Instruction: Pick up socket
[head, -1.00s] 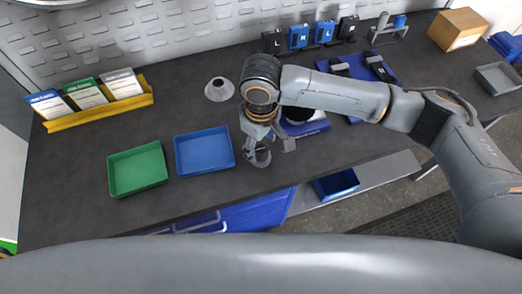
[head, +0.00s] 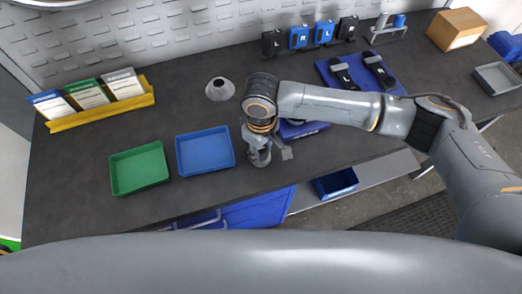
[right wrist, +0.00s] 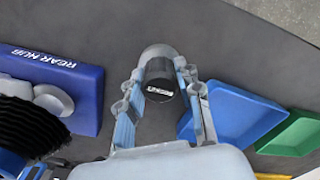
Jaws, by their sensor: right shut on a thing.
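The socket (right wrist: 160,82) is a short grey cylinder with a dark, labelled end, seen in the right wrist view between my right gripper's fingers (right wrist: 160,90). Those fingers are shut on it from both sides. In the head view my right gripper (head: 259,156) points down at the dark workbench (head: 200,212), just right of the blue tray. The gripper mostly hides the socket there, and I cannot tell whether it still touches the bench. My left gripper is not in view.
A blue tray (head: 204,152) and a green tray (head: 139,169) lie left of the gripper. A grey cone-shaped part (head: 219,89) stands behind. A blue "REAR HUB" holder (right wrist: 48,75) is close beside the gripper. A blue mat (head: 398,87) with pedals lies at back right.

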